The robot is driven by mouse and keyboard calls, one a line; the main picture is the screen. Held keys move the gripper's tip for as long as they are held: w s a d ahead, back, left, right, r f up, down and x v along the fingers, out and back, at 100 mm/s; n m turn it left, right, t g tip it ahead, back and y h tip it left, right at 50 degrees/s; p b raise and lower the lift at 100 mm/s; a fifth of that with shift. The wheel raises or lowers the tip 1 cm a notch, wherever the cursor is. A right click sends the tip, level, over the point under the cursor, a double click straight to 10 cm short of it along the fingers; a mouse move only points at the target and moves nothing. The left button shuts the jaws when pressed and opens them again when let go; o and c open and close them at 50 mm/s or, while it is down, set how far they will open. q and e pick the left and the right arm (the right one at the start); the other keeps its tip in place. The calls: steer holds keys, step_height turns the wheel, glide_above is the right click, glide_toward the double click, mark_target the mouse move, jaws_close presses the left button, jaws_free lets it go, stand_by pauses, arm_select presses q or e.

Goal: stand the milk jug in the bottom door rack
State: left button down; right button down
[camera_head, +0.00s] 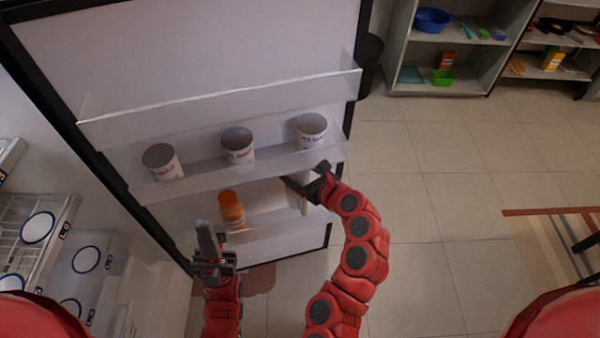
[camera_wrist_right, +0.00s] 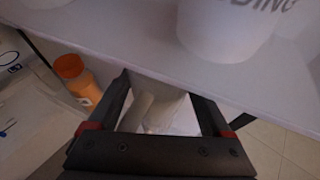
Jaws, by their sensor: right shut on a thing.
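The white milk jug (camera_wrist_right: 160,108) is between the fingers of my right gripper (camera_wrist_right: 168,105), which is shut on it, in the right wrist view. In the head view my right gripper (camera_head: 305,184) is at the right end of the bottom door rack (camera_head: 272,229), just below the middle rack. Only a pale strip of the jug (camera_head: 304,203) shows there beneath the gripper. I cannot tell whether the jug's base touches the rack floor. My left gripper (camera_head: 211,238) is empty in front of the rack's left end, seen nearly edge-on, so its opening is unclear.
An orange bottle (camera_head: 232,210) stands in the bottom rack, left of the jug. Three pudding cups (camera_head: 238,146) stand in the middle rack (camera_head: 205,180) just above. The top rack (camera_head: 225,105) looks empty. Fridge shelves (camera_head: 60,215) lie at the left; open floor (camera_head: 430,210) lies right.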

step_height(320, 180, down, 10)
steer(key=shift+r+b, duration=0.1)
steer(key=shift+b, duration=0.55)
steer(key=shift+w, duration=0.2)
steer(key=shift+f, duration=0.25)
jaws_free()
steer(key=shift+s+r, duration=0.1)
